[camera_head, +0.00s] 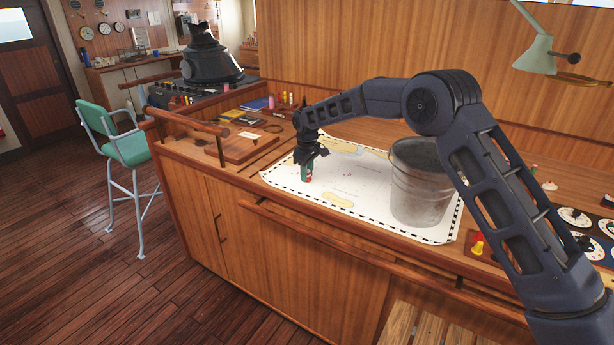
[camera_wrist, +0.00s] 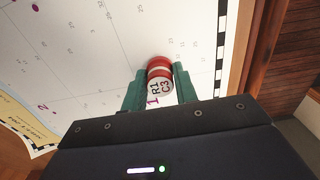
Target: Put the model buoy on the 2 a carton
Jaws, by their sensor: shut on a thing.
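My gripper (camera_head: 308,172) is over the left part of the white chart (camera_head: 340,192). Its green fingers are shut on a small red-and-white cylinder (camera_wrist: 159,70) lettered "R1 C3". The cylinder may be the model buoy, but I cannot tell for sure. It is at or just above the chart; I cannot tell whether it touches. Magenta marks, one like a "2" (camera_wrist: 43,108), are printed on the chart in the wrist view. I cannot make out a carton in either view.
A grey metal bucket (camera_head: 421,190) stands on the chart's right part, near my arm. A wooden board (camera_head: 240,146) and books lie to the left. A wooden rail (camera_head: 345,238) runs along the front edge.

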